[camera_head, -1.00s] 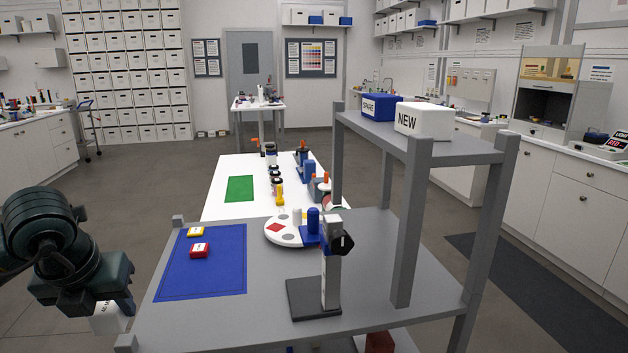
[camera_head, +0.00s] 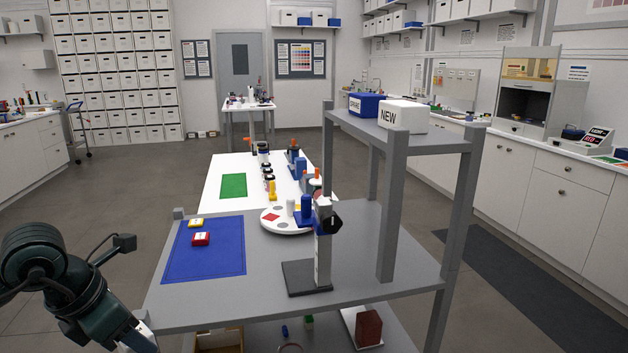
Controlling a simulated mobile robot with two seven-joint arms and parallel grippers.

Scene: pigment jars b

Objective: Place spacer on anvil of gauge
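The gauge (camera_head: 322,262) is a grey upright post on a dark square base, with a black dial or knob at its top; it stands on the grey bench near the front. Its anvil is too small to tell apart. I cannot tell which thing is the spacer. My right gripper is out of view.
A round white tray (camera_head: 276,229) with coloured patches stands behind the gauge. A grey rack (camera_head: 390,220) with blue and white boxes rises at the bench's right. A lower shelf holds a brown-red block (camera_head: 368,325). The front half of the mat is clear.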

